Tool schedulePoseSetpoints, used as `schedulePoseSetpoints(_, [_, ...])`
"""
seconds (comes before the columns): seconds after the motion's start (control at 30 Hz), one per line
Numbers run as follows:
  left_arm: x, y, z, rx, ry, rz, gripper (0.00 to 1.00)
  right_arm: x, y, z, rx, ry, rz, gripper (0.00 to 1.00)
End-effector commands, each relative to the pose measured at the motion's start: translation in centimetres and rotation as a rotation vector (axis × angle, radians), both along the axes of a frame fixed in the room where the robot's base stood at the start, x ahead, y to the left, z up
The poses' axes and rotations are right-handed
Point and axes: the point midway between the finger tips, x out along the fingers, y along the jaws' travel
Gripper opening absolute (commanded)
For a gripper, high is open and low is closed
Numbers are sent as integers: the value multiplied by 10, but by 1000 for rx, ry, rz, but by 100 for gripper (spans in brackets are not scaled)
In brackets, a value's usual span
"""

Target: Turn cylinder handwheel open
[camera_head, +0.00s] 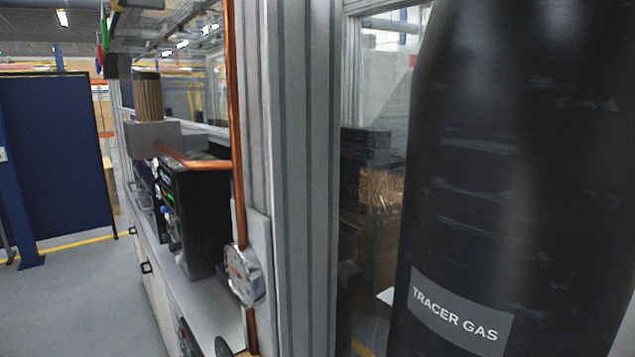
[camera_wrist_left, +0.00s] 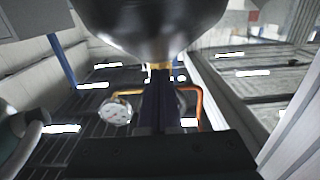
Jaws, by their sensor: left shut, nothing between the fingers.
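The black gas cylinder (camera_head: 520,180), with a grey "TRACER GAS" label (camera_head: 460,315), stands upright and fills the right of the head view; its top is out of frame. In the left wrist view a dark rounded body, apparently the cylinder's shoulder (camera_wrist_left: 155,25), hangs from the top edge with a brass neck (camera_wrist_left: 153,68) below it. My left gripper (camera_wrist_left: 158,88) is shut and empty, its dark fingers in front of the valve area. I cannot make out the handwheel clearly; the fingers cover much of that spot. My right gripper is in neither view.
A round gauge (camera_wrist_left: 116,111) and a bent copper pipe (camera_wrist_left: 198,100) flank the fingers. In the head view, an aluminium frame post (camera_head: 305,180), a copper pipe (camera_head: 235,120) and another gauge (camera_head: 243,275) stand left of the cylinder. Floor is open at far left.

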Motion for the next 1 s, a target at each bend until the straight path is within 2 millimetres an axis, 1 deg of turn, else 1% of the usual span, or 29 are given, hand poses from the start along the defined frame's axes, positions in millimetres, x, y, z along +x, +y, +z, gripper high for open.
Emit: schedulePoseSetpoints(1.0, [-2,-1,10,-5,-3,-2,0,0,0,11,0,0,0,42])
